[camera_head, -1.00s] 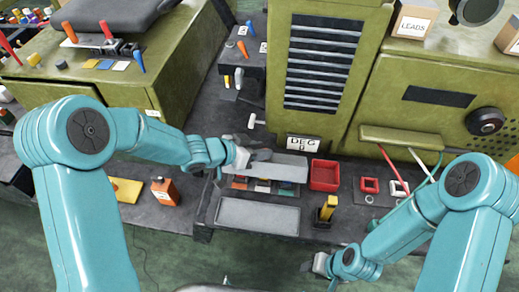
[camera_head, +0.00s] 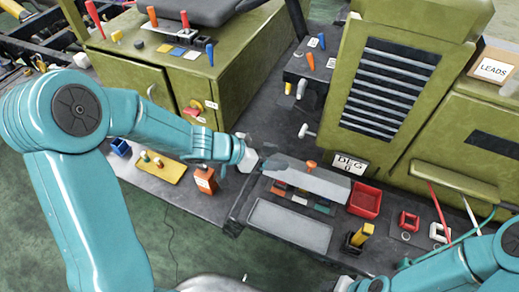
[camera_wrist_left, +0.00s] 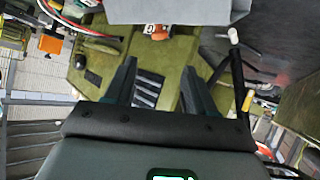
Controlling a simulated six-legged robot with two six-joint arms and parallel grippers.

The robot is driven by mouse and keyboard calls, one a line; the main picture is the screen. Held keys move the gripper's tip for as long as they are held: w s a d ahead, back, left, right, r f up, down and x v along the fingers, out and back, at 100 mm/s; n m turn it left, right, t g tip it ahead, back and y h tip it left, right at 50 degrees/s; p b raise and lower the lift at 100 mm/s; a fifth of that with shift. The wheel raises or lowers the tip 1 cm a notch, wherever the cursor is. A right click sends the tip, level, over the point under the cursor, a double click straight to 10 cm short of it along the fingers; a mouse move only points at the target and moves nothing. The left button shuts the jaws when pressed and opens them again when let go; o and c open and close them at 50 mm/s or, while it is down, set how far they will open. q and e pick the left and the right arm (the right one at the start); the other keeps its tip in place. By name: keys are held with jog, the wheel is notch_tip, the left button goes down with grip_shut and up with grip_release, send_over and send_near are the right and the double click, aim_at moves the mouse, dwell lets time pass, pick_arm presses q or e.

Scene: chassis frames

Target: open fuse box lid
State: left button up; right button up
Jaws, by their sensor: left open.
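The fuse box (camera_head: 335,212) is a low dark unit on the bench, with a row of coloured fuses (camera_head: 300,198). A light grey panel, which looks like its lid (camera_head: 322,184), stands tilted behind the fuses. A flat grey plate (camera_head: 290,226) lies in front of them. My left gripper (camera_head: 276,164) is at the panel's left end; I cannot tell whether it touches. In the left wrist view its two dark fingers (camera_wrist_left: 159,68) are apart with nothing between them, and a grey surface crosses the top. My right gripper (camera_head: 345,284) is partly cut off at the bottom edge.
A red bin (camera_head: 364,199) and a yellow-handled tool in a black holder (camera_head: 360,236) stand right of the box. An orange container (camera_head: 205,181) and yellow tray (camera_head: 161,167) are on the left. The green vented cabinet (camera_head: 395,90) rises behind.

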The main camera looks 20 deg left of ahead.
pick_arm(q)
jog(key=v, duration=0.4)
jog(key=shift+s+a+r+p, duration=0.15)
jog(key=shift+a+r+p, duration=0.05)
jog(key=shift+a+p, duration=0.15)
